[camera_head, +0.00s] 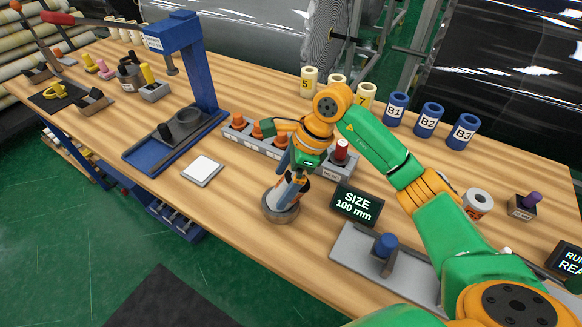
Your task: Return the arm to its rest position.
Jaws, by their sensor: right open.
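My right arm comes in from the lower right in green and orange. Its right gripper (290,192) points down, open, over a round grey-brown holder (281,211) near the table's front edge. The fingertips are at or just inside the holder's top; I cannot tell if they touch it. The wrist hides part of the grey row of sockets (262,146) behind it, where orange-topped pieces and a red-topped piece (341,150) stand. My left gripper is not in view.
A black sign reading SIZE 100 mm (355,204) stands close right of the gripper. A grey fixture with a blue knob (385,246) is in front. Blue rolls (429,120) stand behind the arm.

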